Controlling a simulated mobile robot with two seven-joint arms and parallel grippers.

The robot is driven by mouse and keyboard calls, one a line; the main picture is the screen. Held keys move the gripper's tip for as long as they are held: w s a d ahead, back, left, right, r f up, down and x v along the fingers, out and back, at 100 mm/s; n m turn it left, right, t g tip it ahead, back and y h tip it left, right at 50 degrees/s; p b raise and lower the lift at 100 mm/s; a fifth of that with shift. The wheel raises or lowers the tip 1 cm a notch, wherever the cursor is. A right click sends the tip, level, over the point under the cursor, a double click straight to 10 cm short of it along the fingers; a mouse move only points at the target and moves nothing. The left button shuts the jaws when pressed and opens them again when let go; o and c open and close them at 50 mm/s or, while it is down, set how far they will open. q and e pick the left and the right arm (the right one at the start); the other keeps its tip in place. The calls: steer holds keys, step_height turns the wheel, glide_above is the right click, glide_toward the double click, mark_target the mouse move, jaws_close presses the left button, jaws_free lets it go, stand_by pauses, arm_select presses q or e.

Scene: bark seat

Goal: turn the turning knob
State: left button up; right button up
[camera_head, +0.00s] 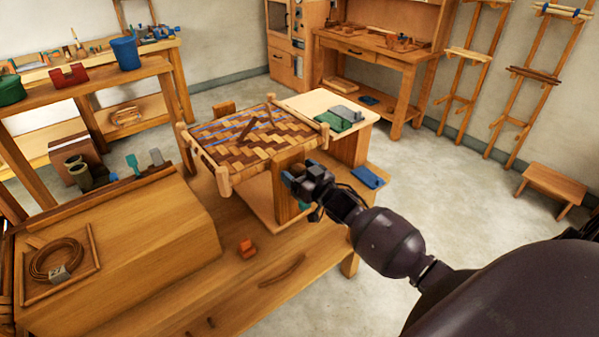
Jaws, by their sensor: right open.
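My right arm comes in from the lower right, and its open gripper (293,178) is at the front right corner of the woven bark seat (245,135). The seat has a wooden frame with corner posts and a pattern of brown, tan and blue strips. I cannot tell whether the gripper touches the frame. I cannot make out a turning knob for certain; the gripper covers part of that corner. My left gripper is not in view.
A slanted wooden chest (140,245) with a coil of cord (57,259) stands at left. A pale side table (352,105) holds a green and grey item (338,118). A blue item (367,177) lies beside it. Open floor is at right, with a low stool (552,184).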

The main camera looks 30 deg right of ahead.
steer(key=shift+c, duration=0.4)
steer(key=c, duration=0.8)
steer(key=shift+c, duration=0.2)
